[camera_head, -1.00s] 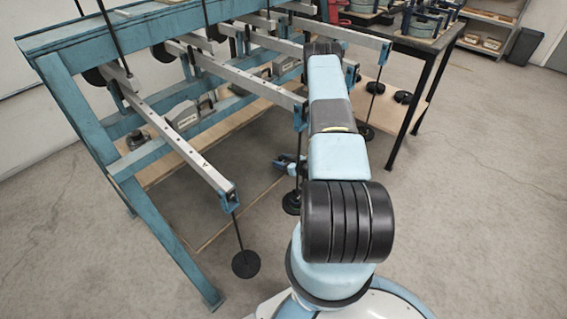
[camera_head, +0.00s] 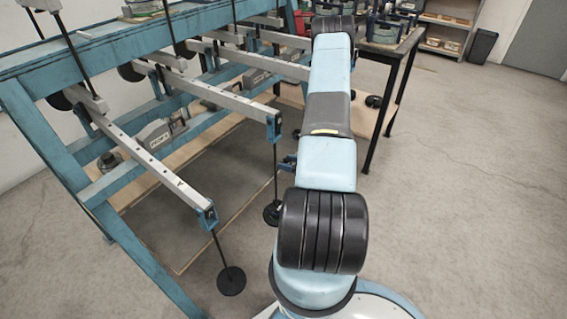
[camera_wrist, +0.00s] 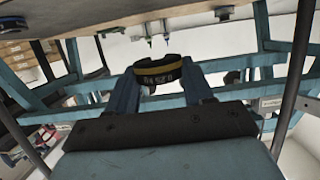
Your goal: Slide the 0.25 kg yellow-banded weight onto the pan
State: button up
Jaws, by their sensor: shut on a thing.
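In the wrist view the black weight with a yellow band (camera_wrist: 158,71) is held between the two blue fingers of my gripper (camera_wrist: 160,86). My gripper is shut on it, and pale figures show on its side. In the head view my arm hides the weight and most of my gripper; only a bit of blue shows left of the arm. Black disc pans hang on thin rods from the lever ends. The nearest pan (camera_head: 231,281) hangs low at the front, and another pan (camera_head: 272,213) hangs just left of my arm. Which pan is meant cannot be told.
Grey lever beams (camera_head: 155,165) reach out from the blue frame (camera_head: 48,140) on the left. A wooden board lies low beneath them. A dark-legged table (camera_head: 388,100) stands beyond my arm. The concrete floor on the right (camera_head: 470,190) is clear.

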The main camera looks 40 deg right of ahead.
aim_at(289, 163)
jog(key=shift+r, duration=1.5)
jog(key=shift+s, duration=0.15)
